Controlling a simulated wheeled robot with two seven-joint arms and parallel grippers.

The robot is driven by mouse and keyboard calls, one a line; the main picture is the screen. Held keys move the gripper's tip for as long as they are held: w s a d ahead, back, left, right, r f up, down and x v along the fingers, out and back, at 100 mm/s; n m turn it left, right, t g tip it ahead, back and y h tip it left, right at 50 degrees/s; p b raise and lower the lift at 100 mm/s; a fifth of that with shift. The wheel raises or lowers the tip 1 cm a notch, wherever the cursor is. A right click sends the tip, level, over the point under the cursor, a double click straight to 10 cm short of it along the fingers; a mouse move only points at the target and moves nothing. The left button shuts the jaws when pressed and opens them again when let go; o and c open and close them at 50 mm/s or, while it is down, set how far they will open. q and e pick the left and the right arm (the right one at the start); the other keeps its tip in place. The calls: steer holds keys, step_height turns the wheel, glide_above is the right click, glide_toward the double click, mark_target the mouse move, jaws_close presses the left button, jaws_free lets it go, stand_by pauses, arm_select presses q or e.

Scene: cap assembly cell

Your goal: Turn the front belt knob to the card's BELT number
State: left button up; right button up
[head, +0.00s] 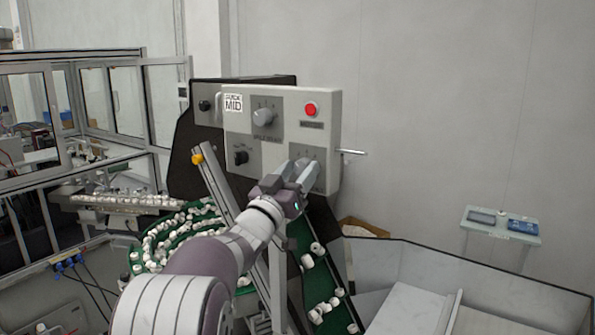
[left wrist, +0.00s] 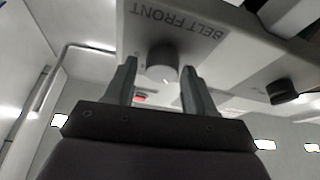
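The front belt knob (left wrist: 162,62) is a grey round knob on a light plate marked BELT FRONT, upside down in the left wrist view. My left gripper (head: 305,173) is at the lower right of the control panel (head: 332,110). In the left wrist view its two fingers are spread, one on each side of the knob, with a gap on both sides. In the head view the gripper hides this knob. A white card (head: 233,103) at the panel's upper left reads MID on its large line; I cannot read a BELT number. My right gripper is not in view.
The panel also carries a large grey knob (head: 263,117), a black knob (head: 241,157) and a red button (head: 310,109). A thin rod (head: 352,152) sticks out at the panel's right. Green belts with white caps (head: 318,249) run below. A small stand (head: 500,231) is at right.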

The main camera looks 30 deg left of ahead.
arm_select(q)
steer(key=shift+w+a+f, duration=0.1)
steer(key=c, duration=0.7)
steer(key=shift+f+m+h+b, duration=0.2)
steer(key=shift+m+h+b, duration=0.4)
steer(key=shift+m+b, duration=0.55)
steer(key=shift+a+m+h+b, duration=0.1)
steer(key=shift+m+h+b, duration=0.5)
steer(key=shift+m, duration=0.65)
steer(key=m+h+b, duration=0.1)
steer(key=m, duration=0.2)
steer(key=shift+r+g+h, duration=0.1)
steer(key=shift+g+h, duration=0.3)
steer(key=shift+m+g+h+b, duration=0.35)
steer(key=shift+m+h, duration=0.35)
steer(key=shift+m, duration=1)
steer(key=shift+r, duration=0.1)
steer(key=o, duration=1.1)
steer(key=shift+c, duration=0.2)
steer(key=shift+s+r, duration=0.1)
steer(key=shift+s, duration=0.1)
